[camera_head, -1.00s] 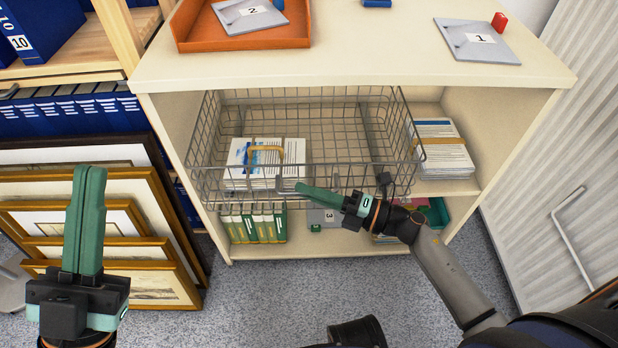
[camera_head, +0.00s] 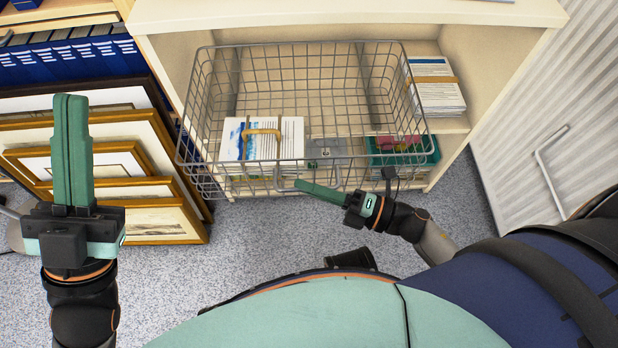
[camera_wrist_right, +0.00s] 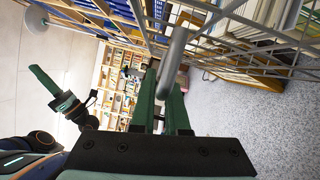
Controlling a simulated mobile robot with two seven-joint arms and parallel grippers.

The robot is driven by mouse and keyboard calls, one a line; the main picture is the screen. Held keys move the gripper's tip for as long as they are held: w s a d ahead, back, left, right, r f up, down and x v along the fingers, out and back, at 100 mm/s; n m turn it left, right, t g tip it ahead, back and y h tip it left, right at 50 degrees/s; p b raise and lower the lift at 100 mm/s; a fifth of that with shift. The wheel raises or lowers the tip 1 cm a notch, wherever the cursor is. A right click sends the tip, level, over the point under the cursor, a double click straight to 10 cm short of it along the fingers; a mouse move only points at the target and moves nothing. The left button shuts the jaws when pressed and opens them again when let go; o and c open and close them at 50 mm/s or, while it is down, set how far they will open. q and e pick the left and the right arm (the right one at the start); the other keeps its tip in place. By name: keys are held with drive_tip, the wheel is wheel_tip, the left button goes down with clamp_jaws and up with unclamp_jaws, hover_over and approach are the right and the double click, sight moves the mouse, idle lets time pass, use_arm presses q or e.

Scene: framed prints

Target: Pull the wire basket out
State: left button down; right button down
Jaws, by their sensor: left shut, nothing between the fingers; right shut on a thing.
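The grey wire basket (camera_head: 345,150) sticks well out of the pale shelf unit (camera_head: 300,25), its front hanging over the floor. A stack of printed papers (camera_head: 235,142) with a yellow band lies in the basket's left part. My right gripper (camera_head: 300,185) is shut on the basket's front handle, a grey loop low at the middle of the front. In the right wrist view the handle (camera_wrist_right: 176,55) passes between the fingers. My left gripper (camera_head: 70,103) is shut and empty, pointing up at the left, apart from the basket.
Framed prints (camera_head: 150,170) lean left of the shelf unit. A banded paper stack (camera_head: 435,90) sits in the right compartment. A green tray (camera_head: 425,155) is low at the right, seen through the wires. Grey carpet (camera_head: 240,250) lies clear in front.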

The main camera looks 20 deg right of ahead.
drive_tip(key=shift+d, duration=0.1)
drive_tip(key=c, duration=0.9)
unclamp_jaws()
drive_tip(key=p+v, duration=0.1)
drive_tip(key=v, duration=1.1)
drive_tip(key=shift+s+d, duration=0.15)
